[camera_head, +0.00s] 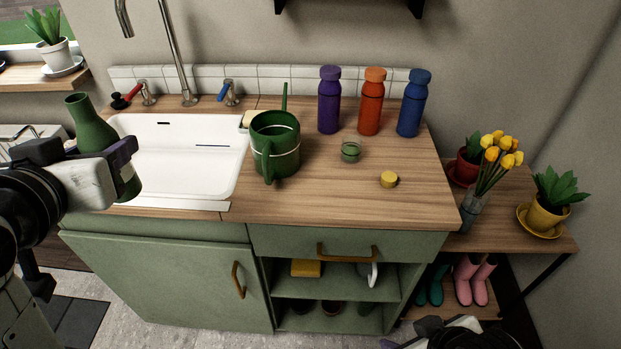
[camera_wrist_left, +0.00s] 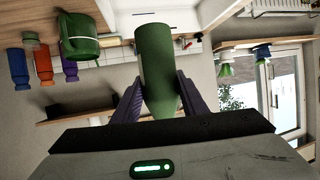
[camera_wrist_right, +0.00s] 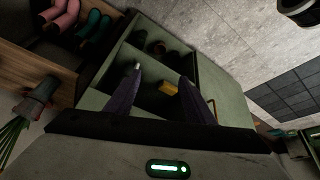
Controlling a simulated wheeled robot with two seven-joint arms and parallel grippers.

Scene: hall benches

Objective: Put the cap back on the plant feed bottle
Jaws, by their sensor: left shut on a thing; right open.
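The plant feed bottle, a green bottle (camera_head: 92,128) with a narrow uncapped neck, is held at the left, in front of the sink, tilted slightly. My left gripper (camera_head: 125,165) is shut on it; the left wrist view also shows the bottle (camera_wrist_left: 157,65) between the two fingers. A small yellow cap (camera_head: 389,179) lies on the wooden counter, right of centre near the front. My right gripper (camera_wrist_right: 158,90) is open and empty, low in front of the cabinet; only part of its arm shows at the bottom of the head view.
A green watering can (camera_head: 275,145) stands beside the white sink (camera_head: 185,170). Purple (camera_head: 329,100), orange (camera_head: 371,102) and blue (camera_head: 412,104) bottles line the back. The counter's front right is clear.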

